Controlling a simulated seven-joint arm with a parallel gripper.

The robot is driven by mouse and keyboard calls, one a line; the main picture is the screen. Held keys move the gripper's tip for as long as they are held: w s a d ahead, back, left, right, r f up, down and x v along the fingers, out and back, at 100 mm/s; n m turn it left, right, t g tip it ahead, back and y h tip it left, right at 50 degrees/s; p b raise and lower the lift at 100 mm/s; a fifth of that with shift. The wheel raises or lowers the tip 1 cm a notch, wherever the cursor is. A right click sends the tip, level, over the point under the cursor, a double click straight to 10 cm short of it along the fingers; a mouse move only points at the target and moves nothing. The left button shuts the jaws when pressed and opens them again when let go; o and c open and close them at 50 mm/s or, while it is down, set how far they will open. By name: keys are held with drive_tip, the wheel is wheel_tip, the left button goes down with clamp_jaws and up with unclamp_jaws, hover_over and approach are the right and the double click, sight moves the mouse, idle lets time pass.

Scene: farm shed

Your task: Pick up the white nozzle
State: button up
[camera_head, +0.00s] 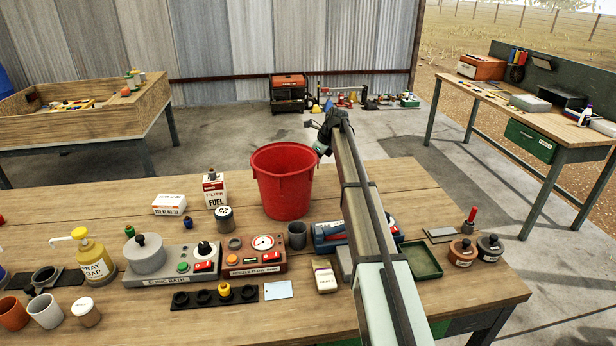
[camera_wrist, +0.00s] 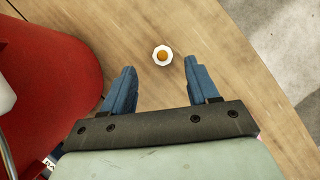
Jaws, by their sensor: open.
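The white nozzle (camera_wrist: 162,55) is a small, pale, many-sided piece with an orange centre. In the wrist view it is on the wooden table, just beyond the fingertips and roughly midway between them. My gripper (camera_wrist: 161,68) is open, with its two blue fingers apart and nothing between them. How high the fingertips are above the nozzle is hard to tell. In the head view my arm reaches out to the right of the red bucket (camera_head: 282,185). The fingers are not clear there, and I cannot make out the nozzle.
The red bucket also fills the left of the wrist view (camera_wrist: 50,80), close to the left finger. The bench top (camera_head: 390,172) is bare around the nozzle, and its edge lies to the right. A soap bottle (camera_head: 92,258), control boxes and a green tray (camera_head: 421,261) stand nearer.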

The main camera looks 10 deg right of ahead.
drive_tip(key=shift+x, duration=3.05)
drive_tip(key=shift+w+d, duration=0.1)
drive_tip(key=shift+w, duration=0.1)
drive_tip(key=c, duration=1.1)
